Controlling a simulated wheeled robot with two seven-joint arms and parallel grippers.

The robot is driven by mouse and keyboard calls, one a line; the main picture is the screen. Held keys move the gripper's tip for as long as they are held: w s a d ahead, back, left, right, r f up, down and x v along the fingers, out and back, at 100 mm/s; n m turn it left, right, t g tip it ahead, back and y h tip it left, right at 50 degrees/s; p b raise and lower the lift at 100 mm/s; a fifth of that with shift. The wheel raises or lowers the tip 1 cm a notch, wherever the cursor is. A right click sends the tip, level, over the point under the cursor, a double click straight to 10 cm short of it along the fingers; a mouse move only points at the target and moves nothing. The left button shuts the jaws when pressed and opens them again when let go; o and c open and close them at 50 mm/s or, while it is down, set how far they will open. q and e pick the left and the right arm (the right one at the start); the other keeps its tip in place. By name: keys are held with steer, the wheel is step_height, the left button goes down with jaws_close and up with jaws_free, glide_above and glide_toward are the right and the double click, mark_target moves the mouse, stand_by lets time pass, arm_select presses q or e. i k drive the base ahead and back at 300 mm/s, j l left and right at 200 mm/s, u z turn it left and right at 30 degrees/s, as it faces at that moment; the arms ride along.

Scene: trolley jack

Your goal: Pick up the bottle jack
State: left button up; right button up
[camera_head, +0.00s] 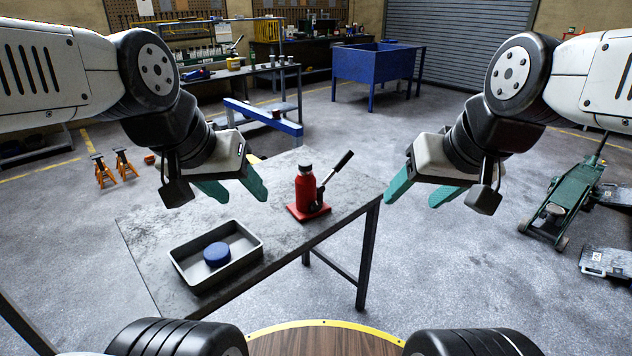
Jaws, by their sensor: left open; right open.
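The red bottle jack (306,190) stands upright on its square red base on the grey table (282,221), near the table's right end. Its black handle points up and to the right. My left gripper (240,193) has green fingers, is open and empty, and hangs to the left of the jack, apart from it. My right gripper (416,194) also has green fingers, is open and empty, and is to the right of the jack, beyond the table's right edge.
A grey tray (186,276) with a round blue object (217,254) in it sits on the table's front left. A green trolley jack (566,205) stands on the floor at right. Orange jack stands (122,163), a blue bin (371,63) and a workbench are behind.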

mark_target(306, 192)
steer(key=i+l+u, duration=0.15)
steer(key=i, duration=0.25)
steer(key=i+u, duration=0.15)
steer(key=i, duration=0.3)
